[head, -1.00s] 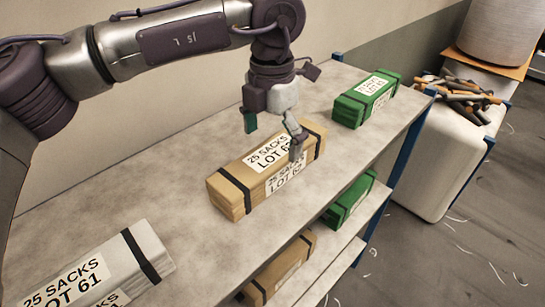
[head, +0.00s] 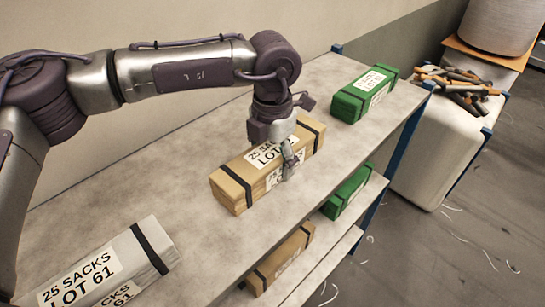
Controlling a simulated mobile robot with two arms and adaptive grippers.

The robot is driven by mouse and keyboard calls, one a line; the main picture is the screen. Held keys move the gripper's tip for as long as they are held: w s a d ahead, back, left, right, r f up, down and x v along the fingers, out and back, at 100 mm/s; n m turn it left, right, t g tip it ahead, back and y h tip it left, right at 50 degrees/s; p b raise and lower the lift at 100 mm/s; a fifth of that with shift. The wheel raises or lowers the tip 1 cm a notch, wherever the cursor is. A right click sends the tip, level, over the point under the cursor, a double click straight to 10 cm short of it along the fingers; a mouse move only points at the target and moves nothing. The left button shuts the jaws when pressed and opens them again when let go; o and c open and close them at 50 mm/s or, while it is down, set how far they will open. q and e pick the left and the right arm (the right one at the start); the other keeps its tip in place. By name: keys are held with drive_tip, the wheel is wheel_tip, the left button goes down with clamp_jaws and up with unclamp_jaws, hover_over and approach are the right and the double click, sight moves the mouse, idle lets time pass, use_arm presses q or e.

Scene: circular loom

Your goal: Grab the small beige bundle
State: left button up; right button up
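A tan bundle (head: 235,188) with two black straps and white "25 SACKS" labels lies on the top shelf. My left gripper (head: 278,160) is down over its right half. One finger (head: 289,168) hangs in front of the bundle's near side; the other is hidden behind the bundle or the gripper body. The fingers are apart on either side, and I see no clear grip on the bundle, which rests on the shelf. Another tan bundle (head: 284,262) lies on the lower shelf, partly hidden by the top one. My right gripper is not in view.
A white bundle (head: 100,262) marked LOT 61 lies at the front left of the top shelf (head: 195,230). A green bundle (head: 365,92) lies at its far end, another (head: 348,190) below. A wall runs behind. The shelf between bundles is clear.

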use_arm(q)
drive_tip(key=c, duration=0.8)
drive_tip(key=shift+c, duration=0.5)
drive_tip(key=shift+r, duration=0.15)
